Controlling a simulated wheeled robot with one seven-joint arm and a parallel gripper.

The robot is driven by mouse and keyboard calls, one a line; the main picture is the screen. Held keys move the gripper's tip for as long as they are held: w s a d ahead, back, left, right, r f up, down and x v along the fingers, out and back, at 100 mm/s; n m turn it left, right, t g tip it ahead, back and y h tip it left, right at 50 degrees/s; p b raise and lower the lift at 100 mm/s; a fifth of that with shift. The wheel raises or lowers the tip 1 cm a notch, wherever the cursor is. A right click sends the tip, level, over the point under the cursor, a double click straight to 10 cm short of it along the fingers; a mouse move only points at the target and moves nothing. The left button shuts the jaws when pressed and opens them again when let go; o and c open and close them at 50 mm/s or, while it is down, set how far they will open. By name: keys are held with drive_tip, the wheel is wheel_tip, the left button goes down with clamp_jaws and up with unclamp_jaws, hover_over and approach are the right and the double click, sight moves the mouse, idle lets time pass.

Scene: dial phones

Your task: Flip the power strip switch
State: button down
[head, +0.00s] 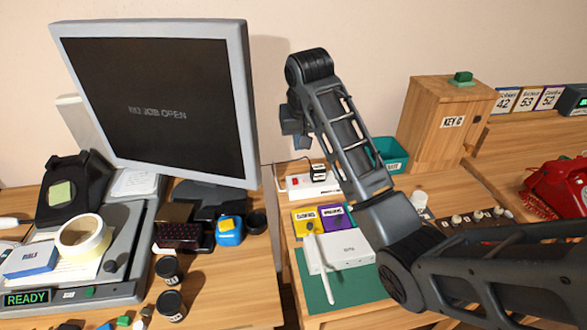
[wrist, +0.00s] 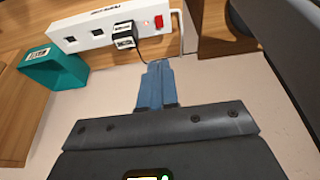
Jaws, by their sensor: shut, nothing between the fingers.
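The white power strip (head: 322,190) lies on the desk near the wall, right of the monitor. Its red switch (head: 295,181) is at the left end, and black plugs (head: 318,172) sit in it. In the wrist view the power strip (wrist: 82,36) spans the top, with the red switch (wrist: 159,21) near its right end, beside the black plugs (wrist: 124,36). My gripper (wrist: 158,66) is shut and empty, its blue-grey fingertips apart from the strip. In the head view my gripper (head: 299,140) hangs above the strip near the wall. The switch's tilt is too small to tell.
A teal box (head: 391,154) stands right of the strip, before the wooden key cabinet (head: 446,120). The large monitor (head: 150,95) stands left. A white cord (wrist: 181,35) runs beside the switch end.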

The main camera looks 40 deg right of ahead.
sight(295, 179)
drive_tip(key=shift+d, duration=0.1)
idle(0.3)
drive_tip(key=x, duration=0.9)
drive_tip(key=p+x, duration=0.1)
drive_tip(key=x, duration=0.3)
drive_tip(key=shift+s+f, duration=0.3)
drive_tip(key=shift+f, duration=0.25)
